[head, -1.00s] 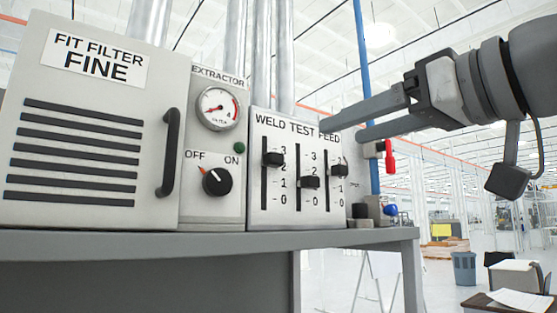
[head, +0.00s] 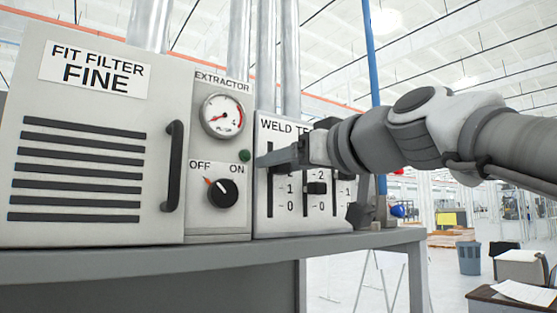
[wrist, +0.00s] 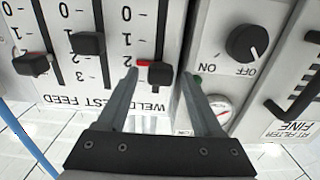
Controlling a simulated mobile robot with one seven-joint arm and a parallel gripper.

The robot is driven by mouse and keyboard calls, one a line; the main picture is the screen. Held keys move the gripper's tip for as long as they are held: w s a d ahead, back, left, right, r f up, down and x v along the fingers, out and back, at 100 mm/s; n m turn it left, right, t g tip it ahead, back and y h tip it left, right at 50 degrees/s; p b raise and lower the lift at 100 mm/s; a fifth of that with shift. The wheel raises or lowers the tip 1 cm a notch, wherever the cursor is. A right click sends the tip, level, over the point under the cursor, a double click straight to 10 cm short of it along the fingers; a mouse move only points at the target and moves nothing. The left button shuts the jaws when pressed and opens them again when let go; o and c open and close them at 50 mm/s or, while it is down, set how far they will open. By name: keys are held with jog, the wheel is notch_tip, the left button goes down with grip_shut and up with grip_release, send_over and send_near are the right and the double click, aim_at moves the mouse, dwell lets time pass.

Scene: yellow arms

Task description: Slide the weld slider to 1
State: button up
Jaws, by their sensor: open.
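The weld slider (wrist: 160,75) is a black knob in the leftmost vertical slot of the grey slider panel (head: 262,222). The wrist view shows the panel upside down. There the knob's red pointer lies near the 2 mark. My gripper (head: 275,158) is in front of the panel at the weld slot and hides this knob in the head view. In the wrist view my gripper (wrist: 159,73) is open, one finger on each side of the knob. Contact cannot be made out. The test slider (wrist: 87,42) and feed slider (wrist: 32,64) stand in neighbouring slots.
The extractor box with its rotary switch (head: 222,193) and gauge (head: 222,115) stands left of the panel. The filter cabinet (head: 90,225) with a black handle (head: 174,166) is further left. All stand on a grey bench (head: 150,262). A blue pole (head: 367,55) rises behind.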

grip_shut()
dwell(0.3)
dwell(1.1)
